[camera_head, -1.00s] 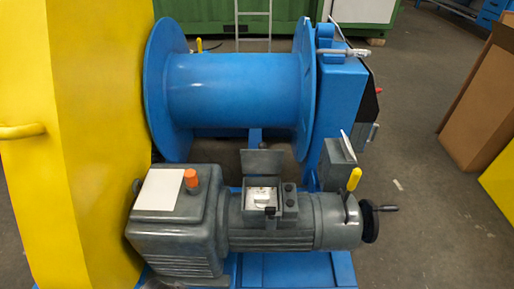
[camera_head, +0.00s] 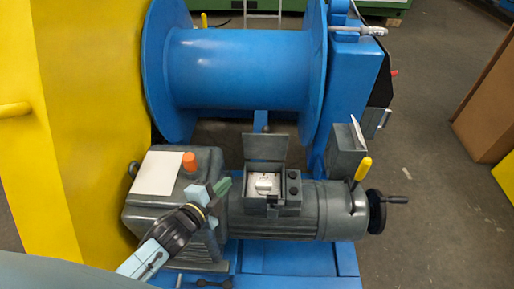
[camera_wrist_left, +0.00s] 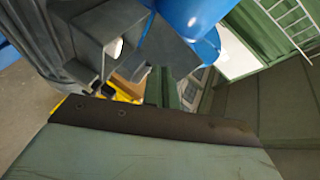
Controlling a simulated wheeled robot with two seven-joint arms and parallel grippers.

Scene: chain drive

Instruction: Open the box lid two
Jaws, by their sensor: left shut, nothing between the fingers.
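A small grey terminal box (camera_head: 266,186) sits on top of the motor, with a white part inside. Its grey lid (camera_head: 265,147) stands upright at the back, so the box is open. A second grey box (camera_head: 344,158) stands behind the motor's right end, with a thin plate (camera_head: 357,132) tilted up at its right edge; I cannot tell which lid is number two. My left gripper (camera_head: 215,189) is shut and empty, over the gearbox just left of the terminal box, apparently apart from it. A grey box (camera_wrist_left: 100,42) shows close up in the left wrist view. My right gripper is not in view.
A blue drum (camera_head: 235,70) stands behind the motor. A tall yellow housing (camera_head: 75,130) blocks the left side. A yellow lever (camera_head: 363,168) and a handwheel (camera_head: 378,211) stick out at the motor's right end.

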